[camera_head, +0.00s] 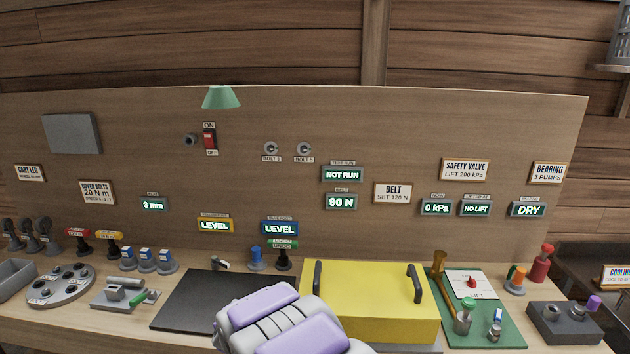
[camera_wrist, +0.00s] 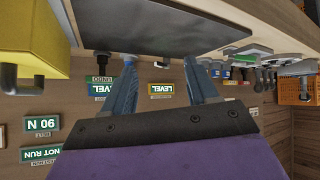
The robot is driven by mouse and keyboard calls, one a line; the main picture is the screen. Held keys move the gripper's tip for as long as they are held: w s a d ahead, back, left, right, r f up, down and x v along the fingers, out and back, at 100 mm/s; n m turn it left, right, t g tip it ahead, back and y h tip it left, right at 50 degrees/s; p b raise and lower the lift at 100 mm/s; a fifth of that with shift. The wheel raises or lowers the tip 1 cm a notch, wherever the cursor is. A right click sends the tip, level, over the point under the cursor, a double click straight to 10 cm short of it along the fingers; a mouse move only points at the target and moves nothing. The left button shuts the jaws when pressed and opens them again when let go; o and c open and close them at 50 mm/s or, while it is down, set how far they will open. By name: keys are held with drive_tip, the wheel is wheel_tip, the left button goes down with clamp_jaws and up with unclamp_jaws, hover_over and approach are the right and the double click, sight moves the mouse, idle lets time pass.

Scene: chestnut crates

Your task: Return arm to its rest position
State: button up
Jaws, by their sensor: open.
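My arm (camera_head: 285,325), with purple and grey covers, shows at the bottom centre of the head view, in front of the bench and the yellow box. My gripper (camera_wrist: 160,62) shows in the wrist view with its two blue-grey fingers spread apart and nothing between them. The wrist picture is upside down. The fingers point toward the board with the LEVEL signs (camera_wrist: 166,89) and the black mat (camera_wrist: 150,25). The fingers are hidden in the head view.
A yellow box (camera_head: 365,300) with two dark handles stands right of my arm. A black mat (camera_head: 195,300) lies left of it. A green board (camera_head: 500,330) with small fittings is further right. Blue-topped parts (camera_head: 147,260) stand at the left. A backboard (camera_head: 300,110) rises behind.

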drive_tip(key=s+d+r+m+g, duration=0.1)
drive_tip(key=s+d+r+g, duration=0.25)
drive_tip(key=s+d, duration=0.55)
drive_tip(key=s+d+r+m+g, duration=0.1)
drive_tip(key=s+d+r+g, duration=0.1)
drive_tip(key=s+d+r, duration=0.5)
drive_tip(key=s+d+m+g+h, duration=0.1)
drive_tip(key=s+d+m+g, duration=0.1)
drive_tip(key=s+d, duration=0.7)
drive_tip(key=s+d+m+g+h, duration=0.2)
drive_tip(key=s+d, duration=0.7)
drive_tip(key=s, duration=1)
drive_tip(key=shift+d+f+g+h, duration=0.3)
drive_tip(key=shift+f+g, duration=0.1)
drive_tip(key=shift+g, duration=0.25)
drive_tip(key=shift+a, duration=0.1)
drive_tip(key=shift+c, duration=0.2)
